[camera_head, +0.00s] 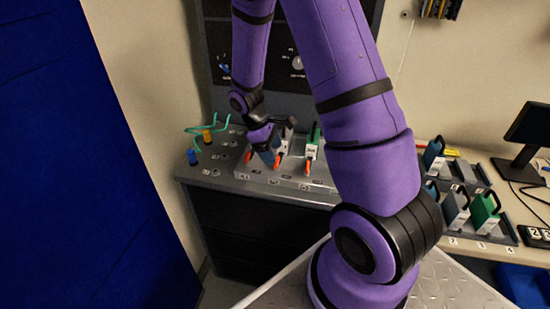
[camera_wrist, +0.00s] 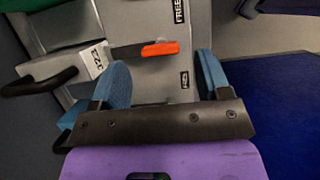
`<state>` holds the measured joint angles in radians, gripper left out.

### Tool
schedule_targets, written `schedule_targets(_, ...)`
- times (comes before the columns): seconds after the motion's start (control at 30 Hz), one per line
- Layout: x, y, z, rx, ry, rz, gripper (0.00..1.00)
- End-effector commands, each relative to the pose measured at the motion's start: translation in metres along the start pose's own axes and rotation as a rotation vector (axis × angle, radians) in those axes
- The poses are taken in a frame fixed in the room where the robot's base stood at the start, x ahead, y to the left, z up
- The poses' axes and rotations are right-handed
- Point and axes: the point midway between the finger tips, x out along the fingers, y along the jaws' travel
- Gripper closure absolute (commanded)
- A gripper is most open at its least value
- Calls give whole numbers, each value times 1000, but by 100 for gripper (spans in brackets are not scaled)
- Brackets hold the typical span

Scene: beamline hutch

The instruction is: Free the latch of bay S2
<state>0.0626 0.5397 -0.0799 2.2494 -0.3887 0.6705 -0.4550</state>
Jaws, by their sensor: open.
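In the wrist view, an orange-tipped latch (camera_wrist: 160,48) on a grey arm lies between a FREE label (camera_wrist: 180,10) and another label, apparently HELD (camera_wrist: 184,80). A grey module (camera_wrist: 93,62) with a black handle is beside it. My gripper (camera_wrist: 161,62) is open, its two blue fingers apart, with the latch tip just ahead of the gap between them. In the head view my gripper (camera_head: 267,148) is down at the row of bays and hides part of it. Orange latches show there, one at left (camera_head: 247,157) and one at right (camera_head: 308,167). The bay labels are too small to read surely.
A green module (camera_head: 313,142) stands at the row's right end. Pegs with teal cable (camera_head: 207,134) are at left on the bench (camera_head: 225,178). A rack with more modules (camera_head: 465,230) and a monitor (camera_head: 530,128) are at right. A blue panel (camera_head: 80,150) fills the left.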

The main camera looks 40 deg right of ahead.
Motion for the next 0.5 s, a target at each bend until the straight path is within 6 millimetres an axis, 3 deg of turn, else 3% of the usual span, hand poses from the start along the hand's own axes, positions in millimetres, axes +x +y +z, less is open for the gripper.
schedule_targets(0.2, 25, 0, 0, 0, -1, 0, 30)
schedule_targets(0.5, 32, 0, 0, 1, 1, 1, 30)
